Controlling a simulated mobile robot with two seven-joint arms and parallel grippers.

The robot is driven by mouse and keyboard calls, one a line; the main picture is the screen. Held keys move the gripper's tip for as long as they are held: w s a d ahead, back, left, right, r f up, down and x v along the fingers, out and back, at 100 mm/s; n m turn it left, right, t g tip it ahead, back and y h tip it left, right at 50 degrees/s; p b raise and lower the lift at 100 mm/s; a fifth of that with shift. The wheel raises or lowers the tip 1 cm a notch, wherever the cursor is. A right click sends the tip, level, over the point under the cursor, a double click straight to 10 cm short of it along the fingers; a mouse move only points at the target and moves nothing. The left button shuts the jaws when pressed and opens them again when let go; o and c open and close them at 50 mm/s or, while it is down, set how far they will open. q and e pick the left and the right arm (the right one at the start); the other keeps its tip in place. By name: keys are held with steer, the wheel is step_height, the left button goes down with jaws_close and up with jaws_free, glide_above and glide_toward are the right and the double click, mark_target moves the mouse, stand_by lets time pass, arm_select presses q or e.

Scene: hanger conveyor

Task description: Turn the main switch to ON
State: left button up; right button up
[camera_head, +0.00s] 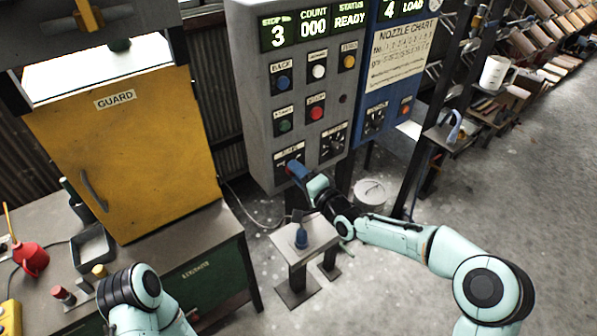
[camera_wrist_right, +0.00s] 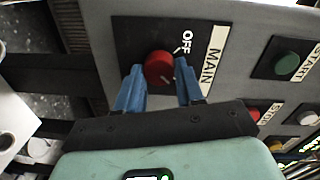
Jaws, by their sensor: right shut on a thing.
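The main switch is a red round knob (camera_wrist_right: 158,68) on a dark plate with MAIN and OFF lettering, low on the grey control box (camera_head: 258,110). In the right wrist view the knob lies between the two blue fingers of my right gripper (camera_wrist_right: 160,80), which is shut on it. In the head view my right gripper (camera_head: 297,172) is against the lower left of the box front and hides the knob. The OFF word (camera_wrist_right: 186,42) shows beside the knob; which way the knob points is hard to make out. My left arm shows at the bottom left, but its gripper is not in view.
Push buttons, including the red stop button (camera_head: 316,113) and green start button (camera_head: 285,125), sit above the switch. A small stand (camera_head: 290,243) is below my right arm. A yellow guard door (camera_head: 130,150) and bench are at left. The floor at right is open.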

stand_by(0.4)
steer(key=o, duration=1)
steer(key=shift+o, duration=0.2)
arm_select(q)
steer(key=shift+s+f+b, duration=0.3)
steer(key=shift+f+b, duration=0.15)
steer(key=shift+f, duration=0.05)
steer(key=shift+s+f+b, duration=0.3)
steer(key=shift+f+b, duration=0.1)
steer(key=shift+f, duration=0.1)
arm_select(e)
steer(key=v, duration=1.3)
steer(key=shift+s, duration=0.2)
steer(key=shift+d, duration=0.1)
